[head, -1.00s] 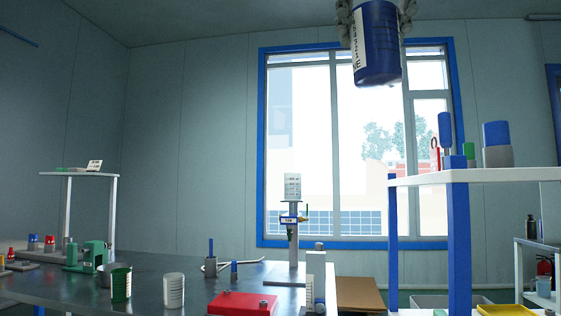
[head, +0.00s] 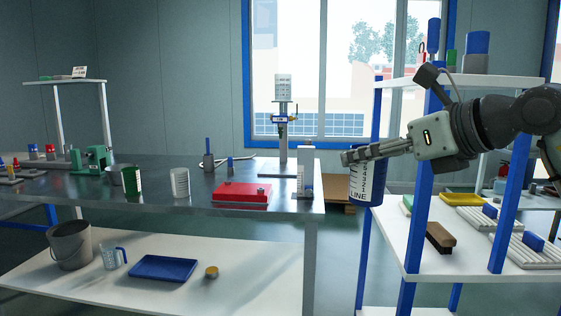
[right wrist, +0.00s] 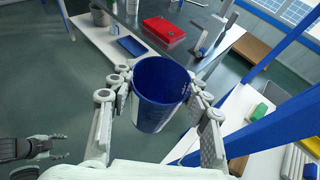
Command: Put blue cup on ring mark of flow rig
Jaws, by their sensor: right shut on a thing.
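The blue cup (head: 374,190), with a white label reading LINE, hangs upright in my right gripper (head: 352,156), in front of the shelf rack. In the right wrist view the cup (right wrist: 160,110) sits between both fingers, its open, empty top facing the camera. The flow rig seems to be the upright stand (head: 283,135) with a valve and a white plate, at the bench's back right. I cannot make out its ring mark. My left gripper (right wrist: 62,146) shows at the lower left of the right wrist view, empty, its fingers apart.
The metal bench (head: 215,202) carries a red case (head: 242,193), a white cup (head: 180,183) and a green cup (head: 131,181). A white block (head: 306,170) stands at its right end. The rack's blue post (head: 366,240) is close to the held cup. Floor shows between bench and rack.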

